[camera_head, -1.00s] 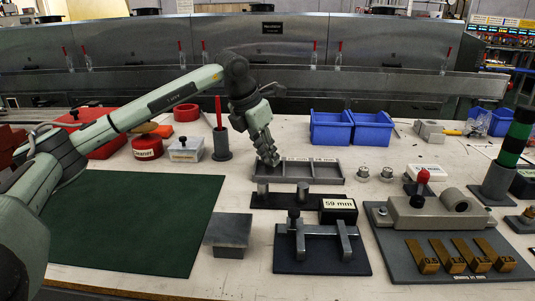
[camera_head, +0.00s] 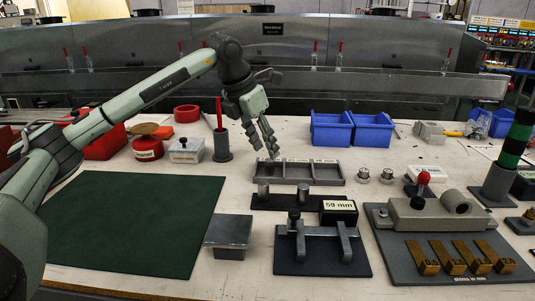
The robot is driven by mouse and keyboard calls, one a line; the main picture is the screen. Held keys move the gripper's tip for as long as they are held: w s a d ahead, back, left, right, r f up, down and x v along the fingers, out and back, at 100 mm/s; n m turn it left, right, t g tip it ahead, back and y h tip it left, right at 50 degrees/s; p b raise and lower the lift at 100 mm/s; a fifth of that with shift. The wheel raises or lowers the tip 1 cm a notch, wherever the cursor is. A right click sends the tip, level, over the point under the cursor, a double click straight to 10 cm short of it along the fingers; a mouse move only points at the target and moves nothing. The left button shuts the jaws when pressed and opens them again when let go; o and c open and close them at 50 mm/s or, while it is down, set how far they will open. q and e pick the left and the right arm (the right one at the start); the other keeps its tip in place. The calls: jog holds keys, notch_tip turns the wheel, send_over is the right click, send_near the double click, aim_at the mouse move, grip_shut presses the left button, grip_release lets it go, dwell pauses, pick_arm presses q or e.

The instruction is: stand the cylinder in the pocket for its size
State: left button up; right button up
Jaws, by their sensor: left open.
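A grey tray (camera_head: 345,172) with several labelled pockets lies on the bench in the middle of the view. The labels are partly hidden by my gripper and too small to read. In front of it, a short grey cylinder (camera_head: 263,188) stands upright on a dark plate (camera_head: 285,204), with another short grey upright piece (camera_head: 303,192) to its right. My left gripper (camera_head: 268,153) is open and empty, pointing down just above the tray's left back corner. My right gripper is not in view.
A block marked 59 mm (camera_head: 338,212) and a dark fixture (camera_head: 320,262) are in front of the tray. Two blue bins (camera_head: 331,129) stand behind. A green mat (camera_head: 130,222) lies clear at left; a red-knobbed fixture (camera_head: 420,215) is at right.

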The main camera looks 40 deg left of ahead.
pick_arm(q)
jog(key=v, duration=0.8)
jog(key=shift+s+r, duration=0.15)
jog(key=shift+r, duration=0.05)
jog(key=shift+f, duration=0.1)
